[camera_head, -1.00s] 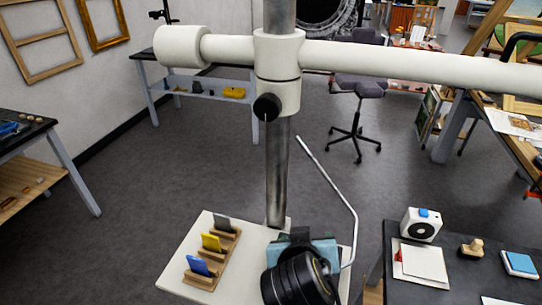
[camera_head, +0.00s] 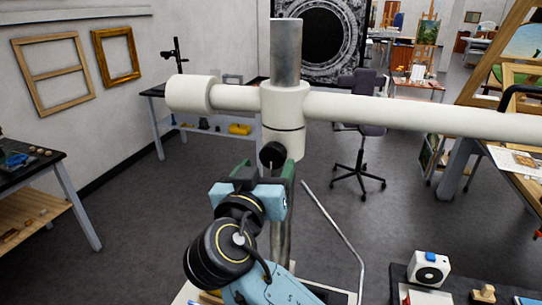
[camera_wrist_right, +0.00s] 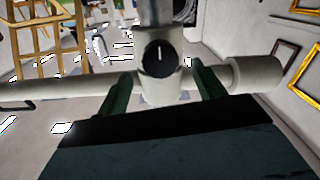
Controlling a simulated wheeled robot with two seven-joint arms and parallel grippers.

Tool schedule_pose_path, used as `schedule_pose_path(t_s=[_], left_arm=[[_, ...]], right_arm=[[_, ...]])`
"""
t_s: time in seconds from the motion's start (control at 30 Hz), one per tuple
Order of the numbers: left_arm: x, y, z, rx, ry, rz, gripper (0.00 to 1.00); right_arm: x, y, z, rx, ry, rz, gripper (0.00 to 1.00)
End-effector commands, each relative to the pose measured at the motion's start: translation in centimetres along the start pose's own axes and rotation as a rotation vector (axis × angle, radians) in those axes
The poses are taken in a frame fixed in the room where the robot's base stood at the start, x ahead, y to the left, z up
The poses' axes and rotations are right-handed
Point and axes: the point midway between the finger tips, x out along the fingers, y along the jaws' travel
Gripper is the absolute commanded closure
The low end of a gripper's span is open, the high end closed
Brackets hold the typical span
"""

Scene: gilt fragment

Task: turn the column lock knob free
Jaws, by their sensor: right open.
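The column lock knob (camera_head: 272,155) is a black round knob on the front of the white collar (camera_head: 286,105) around the grey metal column (camera_head: 286,50). In the right wrist view the knob (camera_wrist_right: 160,57) faces the camera, and its white line stands about upright. My right gripper (camera_head: 264,168) is open, its green fingers just below the knob and pointing towards it. In the right wrist view the fingers of my right gripper (camera_wrist_right: 163,78) stand apart, left and right of the knob; I see no contact. My left gripper is not in view.
A long white horizontal arm (camera_head: 410,112) runs right from the collar, with a short capped end (camera_head: 188,94) on the left. A thin bent metal rod (camera_head: 335,233) rises right of the column. A dark table (camera_head: 455,292) with small items stands at lower right.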

Motion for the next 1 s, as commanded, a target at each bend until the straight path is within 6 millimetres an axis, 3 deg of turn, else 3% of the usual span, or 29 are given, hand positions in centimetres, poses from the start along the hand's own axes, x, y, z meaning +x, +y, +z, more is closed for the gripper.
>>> schedule_pose_path(t_s=[0.23,0.63,0.9,1.0], left_arm=[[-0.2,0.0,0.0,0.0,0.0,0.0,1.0],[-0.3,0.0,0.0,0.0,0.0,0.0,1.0],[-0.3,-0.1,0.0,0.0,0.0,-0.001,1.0],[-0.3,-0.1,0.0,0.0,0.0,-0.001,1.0]], right_arm=[[3.4,0.0,0.0,-0.002,0.0,0.0,0.32],[4.1,0.0,0.1,0.0,-0.001,0.0,0.32],[4.1,0.0,0.1,-0.001,-0.001,-0.001,0.67],[4.0,0.0,0.1,-0.001,-0.001,-0.001,0.76]])
